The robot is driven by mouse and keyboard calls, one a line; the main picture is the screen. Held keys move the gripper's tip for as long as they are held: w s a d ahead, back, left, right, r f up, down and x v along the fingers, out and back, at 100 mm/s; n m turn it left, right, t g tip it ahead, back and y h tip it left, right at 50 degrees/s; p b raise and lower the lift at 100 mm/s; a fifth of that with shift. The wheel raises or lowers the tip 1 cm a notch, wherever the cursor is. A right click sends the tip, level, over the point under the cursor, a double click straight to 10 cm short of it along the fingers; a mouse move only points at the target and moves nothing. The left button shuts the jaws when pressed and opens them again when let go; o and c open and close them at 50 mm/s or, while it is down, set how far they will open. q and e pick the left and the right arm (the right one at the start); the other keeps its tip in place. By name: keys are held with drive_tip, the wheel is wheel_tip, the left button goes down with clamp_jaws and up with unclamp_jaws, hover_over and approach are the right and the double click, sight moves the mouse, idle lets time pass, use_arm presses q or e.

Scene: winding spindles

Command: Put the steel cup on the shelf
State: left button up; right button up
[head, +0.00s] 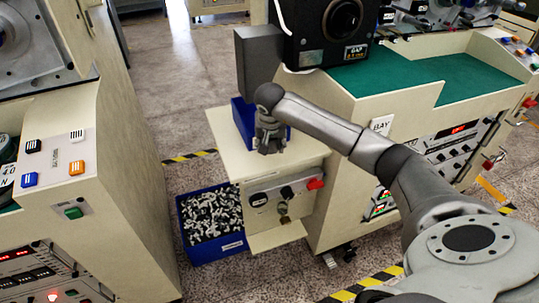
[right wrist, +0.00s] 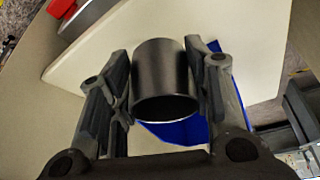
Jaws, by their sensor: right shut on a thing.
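The steel cup (right wrist: 162,75) is a dark grey metal cylinder in the right wrist view, with its open rim towards the camera. My right gripper (right wrist: 160,85) has a finger on each side of it and is shut on it. In the head view my right gripper (head: 270,138) is over the cream top (head: 225,130) of the small cabinet; I cannot make out the cup there. A lower cream shelf (head: 275,238) juts out at the cabinet's foot. I cannot tell whether the cup touches the surface below. My left gripper is not in view.
A blue bin (head: 243,118) stands on the cabinet top behind my right gripper. A blue crate of metal parts (head: 185,228) is on the floor to the left. A red knob (head: 315,184) sticks out of the cabinet front. A machine panel (head: 75,160) stands at left.

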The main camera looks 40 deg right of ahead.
sight(270, 151)
drive_tip(key=shift+w+f+b, duration=0.2)
drive_tip(key=shift+f+b, duration=0.1)
drive_tip(key=shift+f, duration=0.1)
wheel_tip(270, 151, down, 3)
drive_tip(key=shift+w+f+b, duration=0.15)
drive_tip(key=shift+b, duration=1)
drive_tip(key=shift+o, duration=0.2)
drive_tip(key=shift+c, duration=0.2)
drive_tip(key=o, duration=1.1)
drive_tip(key=shift+c, duration=0.2)
